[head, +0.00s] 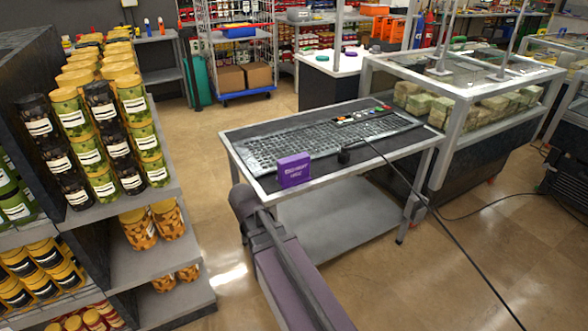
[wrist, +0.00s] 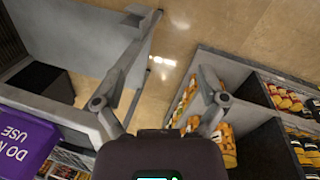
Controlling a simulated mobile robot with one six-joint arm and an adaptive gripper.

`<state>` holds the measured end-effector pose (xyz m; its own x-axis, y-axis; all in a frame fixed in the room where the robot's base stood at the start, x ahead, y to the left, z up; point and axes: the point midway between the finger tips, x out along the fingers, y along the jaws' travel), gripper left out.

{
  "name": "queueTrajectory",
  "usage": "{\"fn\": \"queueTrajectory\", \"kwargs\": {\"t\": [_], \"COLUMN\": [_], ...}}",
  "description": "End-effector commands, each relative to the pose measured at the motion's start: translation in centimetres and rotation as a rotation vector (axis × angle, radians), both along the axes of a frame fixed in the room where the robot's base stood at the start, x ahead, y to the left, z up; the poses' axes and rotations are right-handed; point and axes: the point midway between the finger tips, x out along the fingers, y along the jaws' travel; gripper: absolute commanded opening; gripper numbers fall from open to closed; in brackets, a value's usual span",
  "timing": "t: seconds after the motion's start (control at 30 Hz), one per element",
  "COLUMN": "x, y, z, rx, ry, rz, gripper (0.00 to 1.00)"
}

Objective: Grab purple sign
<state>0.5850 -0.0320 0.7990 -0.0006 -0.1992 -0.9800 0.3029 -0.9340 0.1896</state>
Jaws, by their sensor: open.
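In the wrist view the purple sign (wrist: 22,143) shows at the lower left, cut by the frame edge, with part of the words "DO NOT USE". My gripper (wrist: 160,100) is open and empty, its fingers spread wide. The sign is outside them, to the left of the left finger. In the head view my arm reaches up from the bottom, with its end just left of the cart's front corner.
The black panel (head: 330,137) fills much of the cart top, and a black cable (head: 440,220) runs from it to the floor. A shelf of jars (head: 110,150) stands close on the left. A glass-topped table (head: 460,80) adjoins at the right. Tan floor lies between shelf and cart.

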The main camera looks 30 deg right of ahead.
Motion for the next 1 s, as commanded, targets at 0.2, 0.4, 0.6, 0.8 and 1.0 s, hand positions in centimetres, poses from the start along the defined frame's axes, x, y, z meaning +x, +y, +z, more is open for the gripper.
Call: {"fn": "queueTrajectory", "kwargs": {"t": [0.2, 0.4, 0.6, 0.8, 1.0], "x": [6.3, 11.6, 16.7, 20.0, 21.2], "y": [-3.3, -5.9, -7.9, -8.9, -9.3], "z": [3.7, 7.5, 11.8, 15.0, 16.3], "rx": [-0.225, -0.431, -0.611, -0.722, -0.763], "ry": [0.099, 0.26, 0.474, 0.664, 0.754], "rz": [0.317, 0.607, 0.856, 1.014, 1.074], "gripper": [0.91, 0.91, 0.91, 0.91, 0.91]}}
